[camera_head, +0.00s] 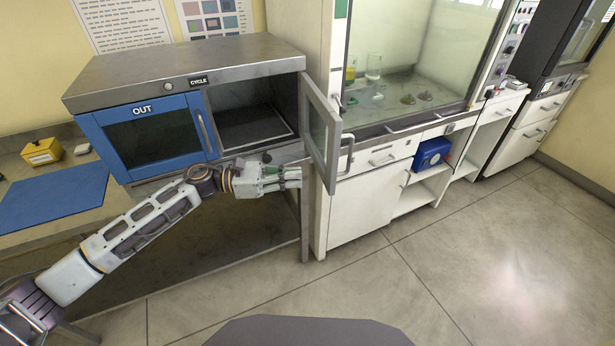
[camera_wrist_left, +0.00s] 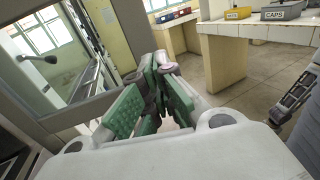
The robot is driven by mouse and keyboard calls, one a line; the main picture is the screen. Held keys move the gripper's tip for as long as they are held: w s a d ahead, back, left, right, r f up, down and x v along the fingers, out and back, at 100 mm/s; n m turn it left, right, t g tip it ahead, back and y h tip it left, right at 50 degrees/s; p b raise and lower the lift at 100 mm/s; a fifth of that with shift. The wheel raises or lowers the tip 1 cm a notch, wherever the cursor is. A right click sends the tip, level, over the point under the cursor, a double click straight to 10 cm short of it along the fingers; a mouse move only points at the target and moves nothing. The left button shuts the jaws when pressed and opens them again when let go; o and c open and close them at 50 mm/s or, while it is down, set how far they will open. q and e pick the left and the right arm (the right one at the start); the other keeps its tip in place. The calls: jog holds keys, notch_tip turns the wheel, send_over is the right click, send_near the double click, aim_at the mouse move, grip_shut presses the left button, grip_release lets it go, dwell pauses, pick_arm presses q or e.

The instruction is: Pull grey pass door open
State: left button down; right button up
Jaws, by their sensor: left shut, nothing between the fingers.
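The grey pass door (camera_head: 321,134) stands swung open on the right side of the steel pass box, hinged at its right edge. Its handle (camera_head: 346,155) is on the side facing right. The open chamber (camera_head: 252,125) behind it looks empty. My left gripper (camera_head: 296,178) is shut and empty, just left of the door's lower part, in front of the chamber. In the left wrist view its green-padded fingers (camera_wrist_left: 158,95) are together, with a framed glass panel at left, likely the door. I cannot tell whether the fingers touch the door. My right gripper is not seen.
The blue-framed OUT door (camera_head: 155,135) is closed. A fume hood (camera_head: 410,70) with glassware stands right of the pass box. A yellow box (camera_head: 42,152) and blue mat (camera_head: 54,199) lie on the left bench. The floor (camera_head: 470,255) at right is clear.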

pick_arm(q)
jog(key=shift+s+a, duration=0.15)
jog(key=shift+a, duration=1.1)
jog(key=shift+s+a, duration=0.15)
jog(key=shift+a, duration=1.05)
jog(key=shift+w, duration=0.1)
